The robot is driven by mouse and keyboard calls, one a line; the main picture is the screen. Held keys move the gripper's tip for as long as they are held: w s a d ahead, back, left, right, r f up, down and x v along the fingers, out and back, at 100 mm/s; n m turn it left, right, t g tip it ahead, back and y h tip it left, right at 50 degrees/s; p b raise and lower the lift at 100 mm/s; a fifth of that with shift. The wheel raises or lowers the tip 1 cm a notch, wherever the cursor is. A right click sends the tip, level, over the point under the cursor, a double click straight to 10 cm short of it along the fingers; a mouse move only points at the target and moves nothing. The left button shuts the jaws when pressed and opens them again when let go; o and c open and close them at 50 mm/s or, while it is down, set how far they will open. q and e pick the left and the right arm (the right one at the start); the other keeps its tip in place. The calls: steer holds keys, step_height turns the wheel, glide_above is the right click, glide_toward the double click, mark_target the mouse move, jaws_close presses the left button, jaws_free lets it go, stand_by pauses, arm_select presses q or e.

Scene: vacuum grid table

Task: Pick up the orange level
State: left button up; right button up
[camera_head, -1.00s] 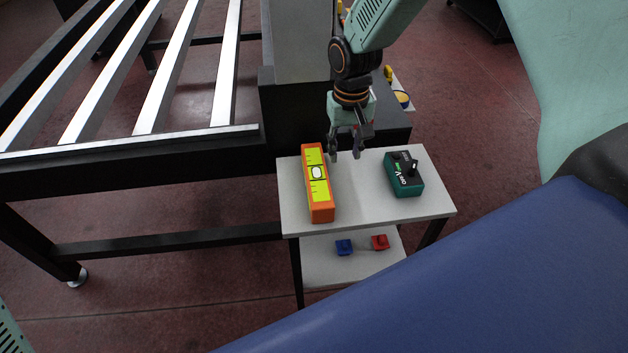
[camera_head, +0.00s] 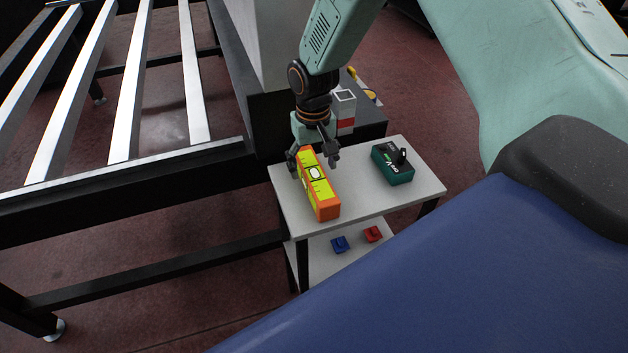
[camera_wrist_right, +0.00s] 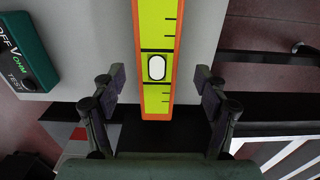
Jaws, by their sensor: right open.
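The orange level (camera_head: 322,194) with a yellow-green face lies on the top of a small white side table (camera_head: 375,205). My right gripper (camera_head: 315,162) is open at the level's far end, with one finger to each side of it. In the right wrist view the level (camera_wrist_right: 157,60) runs between the two spread fingers of the right gripper (camera_wrist_right: 160,92), with a gap on both sides. Whether the fingers have come down to its height is hard to tell. My left gripper is out of view.
A green meter (camera_head: 393,168) sits right of the level on the same top; it also shows in the wrist view (camera_wrist_right: 22,52). Blue (camera_head: 340,244) and red (camera_head: 373,234) blocks lie on the lower shelf. A black-framed slatted table (camera_head: 125,172) stands on the left.

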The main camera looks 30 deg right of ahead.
mark_target(314, 173)
steer(key=f, duration=0.5)
steer(key=shift+d, duration=0.25)
steer(key=shift+a+f, duration=0.1)
steer(key=shift+f, duration=0.15)
steer(key=shift+s+r, duration=0.1)
steer(key=shift+c, duration=0.6)
steer(key=c, duration=1.1)
jaws_close()
steer(key=shift+w, duration=0.2)
